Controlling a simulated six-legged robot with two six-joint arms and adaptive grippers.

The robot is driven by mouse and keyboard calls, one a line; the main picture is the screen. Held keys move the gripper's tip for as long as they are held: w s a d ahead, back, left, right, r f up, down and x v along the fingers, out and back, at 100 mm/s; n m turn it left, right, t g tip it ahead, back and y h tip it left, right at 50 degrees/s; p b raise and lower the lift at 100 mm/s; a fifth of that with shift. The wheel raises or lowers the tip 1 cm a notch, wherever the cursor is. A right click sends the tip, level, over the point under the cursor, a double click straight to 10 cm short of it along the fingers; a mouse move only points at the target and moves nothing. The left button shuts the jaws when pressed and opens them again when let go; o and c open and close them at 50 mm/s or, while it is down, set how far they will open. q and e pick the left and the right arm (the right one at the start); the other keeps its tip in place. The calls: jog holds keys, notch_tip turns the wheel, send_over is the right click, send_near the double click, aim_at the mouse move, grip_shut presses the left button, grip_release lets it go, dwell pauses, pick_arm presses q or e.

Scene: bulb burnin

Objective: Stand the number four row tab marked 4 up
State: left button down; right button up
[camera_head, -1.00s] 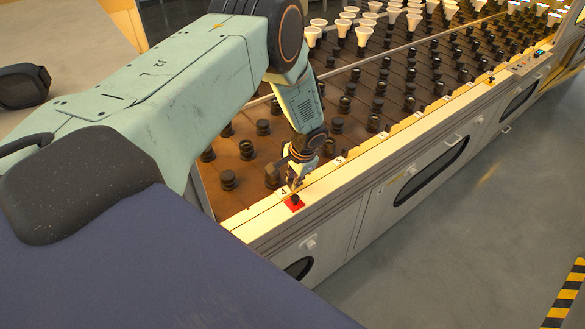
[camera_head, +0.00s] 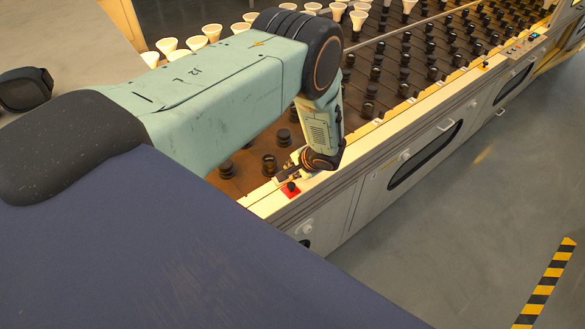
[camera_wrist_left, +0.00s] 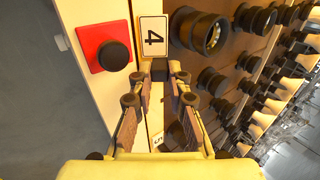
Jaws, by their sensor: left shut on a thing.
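The row tab marked 4 (camera_wrist_left: 153,38) shows in the left wrist view as a white plate with a yellow edge, beside the red square with the black knob. Its face is turned to the wrist camera; I cannot tell exactly how far it is tilted. My left gripper (camera_wrist_left: 160,70) is shut on the tab's near edge. In the head view my left gripper (camera_head: 287,174) is at the bench's front ledge, and the tab is hidden by it. My right gripper is not in view.
A red square with a black knob (camera_head: 291,189) sits on the ledge right by the gripper. Black sockets (camera_head: 284,137) stand in rows behind the ledge, one large socket (camera_wrist_left: 204,32) close to the tab. White bulbs (camera_head: 211,32) stand farther back.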

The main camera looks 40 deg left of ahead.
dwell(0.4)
pick_arm(q)
jog(key=c, duration=1.3)
grip_release()
